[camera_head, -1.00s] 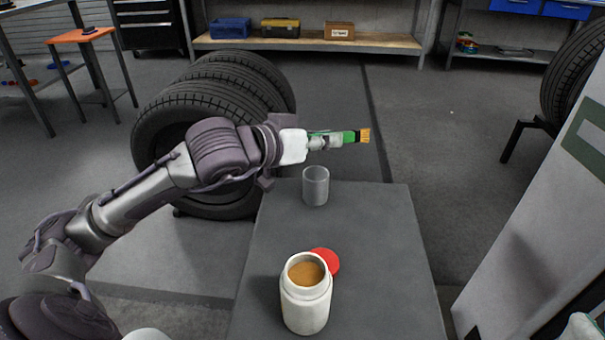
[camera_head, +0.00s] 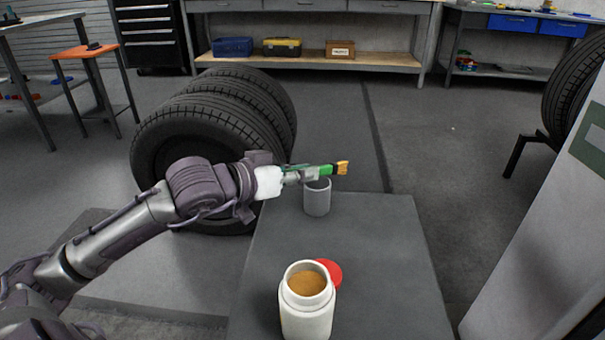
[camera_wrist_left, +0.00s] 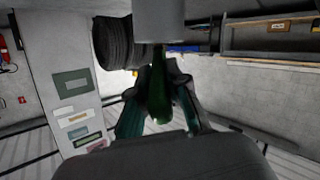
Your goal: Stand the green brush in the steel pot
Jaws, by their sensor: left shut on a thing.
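The green brush (camera_head: 328,170) has yellow bristles that point right and slightly up in the head view. My left gripper (camera_head: 299,174) is shut on the brush's handle end and holds it roughly level. The steel pot (camera_head: 317,199) stands upright on the grey table, and the brush and gripper tips cross over its rim in the head view. In the left wrist view the green handle (camera_wrist_left: 160,98) lies between the two fingers (camera_wrist_left: 160,100), with the grey pot (camera_wrist_left: 158,20) at the top edge. My right gripper is not in view.
A white open jar (camera_head: 306,312) with brown contents stands at the front of the grey table (camera_head: 385,250), a red lid (camera_head: 330,270) behind it. Stacked tyres (camera_head: 215,120) stand behind the left arm. The table's right side is clear.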

